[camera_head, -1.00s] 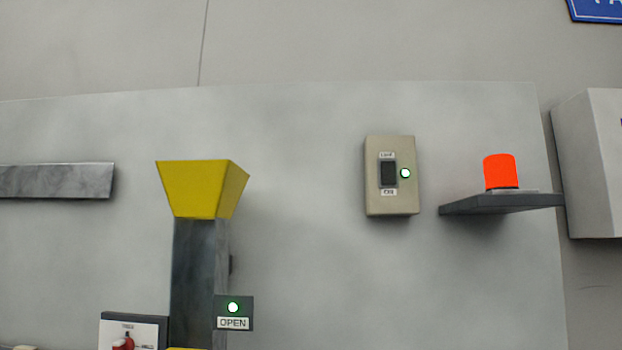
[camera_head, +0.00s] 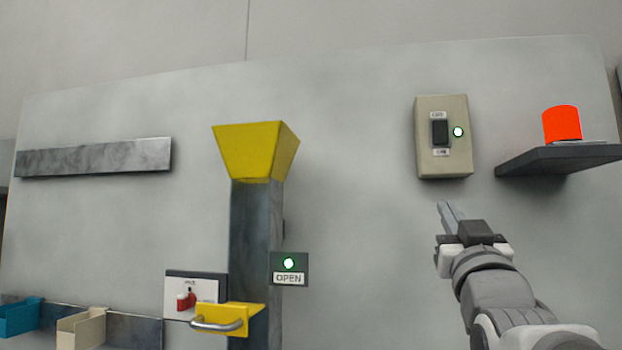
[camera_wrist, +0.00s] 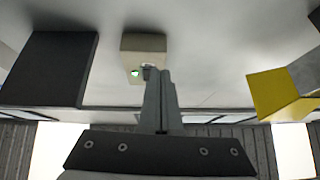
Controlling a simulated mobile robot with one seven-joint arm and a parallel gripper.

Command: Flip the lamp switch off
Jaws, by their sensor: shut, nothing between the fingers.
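In the wrist view the shut fingers (camera_wrist: 160,75) point toward the switch box (camera_wrist: 145,45), with the green light beside the fingertips. The fingers partly cover the box there, and I cannot tell whether they touch it.
The dark shelf (camera_head: 550,159) juts out right of the switch. A yellow hopper (camera_head: 250,150) on a grey column stands to the left, with an OPEN sign (camera_head: 288,268) and a handled yellow drawer (camera_head: 225,319) lower down. The panel between hopper and switch is bare.

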